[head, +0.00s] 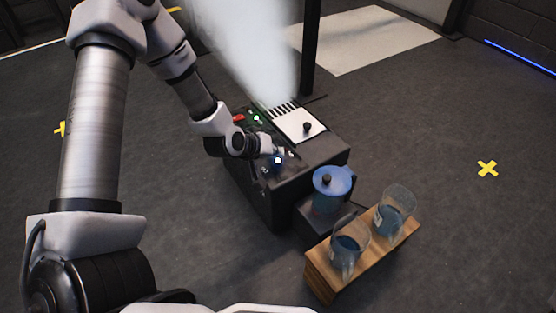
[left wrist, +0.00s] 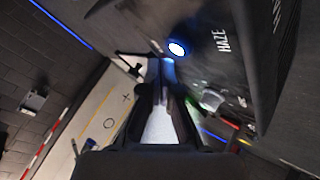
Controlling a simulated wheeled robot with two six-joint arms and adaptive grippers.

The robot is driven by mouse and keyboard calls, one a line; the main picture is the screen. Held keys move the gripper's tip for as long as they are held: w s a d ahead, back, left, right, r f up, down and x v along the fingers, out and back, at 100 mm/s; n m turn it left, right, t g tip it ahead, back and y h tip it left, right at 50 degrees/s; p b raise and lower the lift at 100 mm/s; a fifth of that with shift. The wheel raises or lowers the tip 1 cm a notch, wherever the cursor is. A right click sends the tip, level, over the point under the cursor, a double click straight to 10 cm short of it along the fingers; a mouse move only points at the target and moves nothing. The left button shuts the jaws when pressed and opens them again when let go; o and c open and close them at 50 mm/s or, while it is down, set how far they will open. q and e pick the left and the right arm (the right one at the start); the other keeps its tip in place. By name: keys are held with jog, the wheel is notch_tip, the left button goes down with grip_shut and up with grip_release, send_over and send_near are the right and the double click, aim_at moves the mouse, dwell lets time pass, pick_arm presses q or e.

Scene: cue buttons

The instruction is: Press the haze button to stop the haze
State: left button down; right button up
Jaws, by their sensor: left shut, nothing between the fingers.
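The haze machine (head: 310,158) is a dark box on the floor, and a white haze plume (head: 250,45) rises from its slotted vent. The haze button (left wrist: 176,49) glows white-blue beside the printed word HAZE in the left wrist view. A blue-white glow also shows on the panel in the head view (head: 277,160). My left gripper (left wrist: 160,68) is shut and empty, its tips close to the lit button. I cannot tell if they touch it. In the head view the left gripper (head: 274,152) is over the panel. My right gripper is not in view.
A red switch (head: 239,118) and a green light (head: 257,118) sit farther back on the panel. A blue-lidded jug (head: 333,180) and a wooden stand (head: 322,274) with two clear jugs stand near the box's front right. Open floor lies to the right.

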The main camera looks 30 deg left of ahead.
aim_at(276, 162)
pick_arm(q)
jog(key=shift+f, duration=0.45)
jog(key=shift+f+b, duration=0.45)
jog(key=shift+b, duration=0.1)
dwell(0.5)
jog(key=shift+r, duration=0.15)
jog(key=shift+r+p, duration=0.8)
jog(key=shift+p, duration=0.15)
notch_tip(276, 162, up, 5)
jog(key=p, duration=0.5)
dwell(0.5)
